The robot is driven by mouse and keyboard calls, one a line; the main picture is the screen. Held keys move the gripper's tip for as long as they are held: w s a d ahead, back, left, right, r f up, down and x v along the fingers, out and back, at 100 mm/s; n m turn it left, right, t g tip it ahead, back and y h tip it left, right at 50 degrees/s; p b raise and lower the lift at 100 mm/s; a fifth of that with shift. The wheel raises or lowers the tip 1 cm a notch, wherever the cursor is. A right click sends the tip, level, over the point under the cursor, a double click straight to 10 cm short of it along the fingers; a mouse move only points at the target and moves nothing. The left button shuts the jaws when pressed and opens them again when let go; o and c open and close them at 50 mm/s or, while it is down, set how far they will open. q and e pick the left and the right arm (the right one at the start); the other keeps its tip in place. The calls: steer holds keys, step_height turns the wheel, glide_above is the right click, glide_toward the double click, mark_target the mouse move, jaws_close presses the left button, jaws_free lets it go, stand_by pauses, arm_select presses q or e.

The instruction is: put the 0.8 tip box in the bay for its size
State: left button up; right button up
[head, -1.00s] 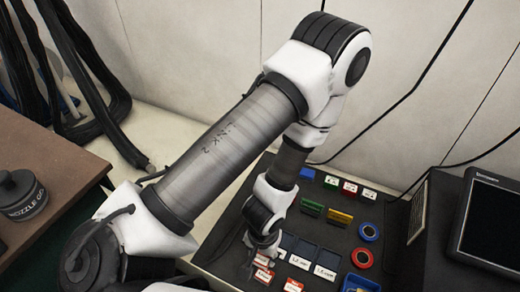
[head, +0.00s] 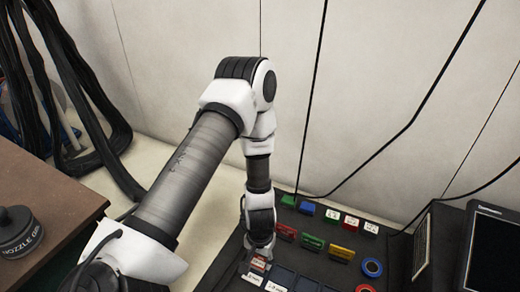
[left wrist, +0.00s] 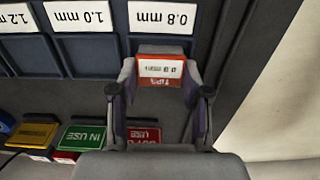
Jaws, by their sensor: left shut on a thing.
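The tip box (left wrist: 160,71) is a small orange-red box with a white label, held between the fingers of my left gripper (left wrist: 160,80) in the left wrist view. Its size print is too small to read. My left gripper also shows in the head view (head: 258,254), low at the panel, with a bit of red under its fingers. The dark blue bay (left wrist: 150,44) labelled 0.8 mm is just beyond the box, which overlaps its near part. I cannot tell whether the box touches the bay floor. My right gripper is not in view.
Bays labelled 1.0 mm (left wrist: 85,52) and 1.2 mm (left wrist: 25,52) lie left of it in the wrist view. Several coloured tags, including a green IN USE tag (left wrist: 82,137), stand nearby. A monitor (head: 492,250) is at the right.

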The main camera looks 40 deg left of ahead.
mark_target(260, 261)
arm_select(q)
steer(key=shift+r, duration=0.15)
jaws_close()
steer(key=o, duration=1.3)
jaws_free()
step_height(260, 261, up, 12)
steer(key=p, duration=1)
steer(key=s+d+f+m, duration=0.1)
steer(key=s+d, duration=0.1)
steer(key=s, duration=0.2)
steer(key=s+d+f+m, duration=0.1)
steer(key=s+d+f, duration=0.1)
steer(key=s+d, duration=0.1)
steer(key=s+d+f+m, duration=0.1)
steer(key=s+d, duration=0.1)
steer(key=s, duration=0.3)
steer(key=shift+s+d+f, duration=0.1)
steer(key=shift+d+f, duration=0.15)
steer(key=shift+d, duration=0.05)
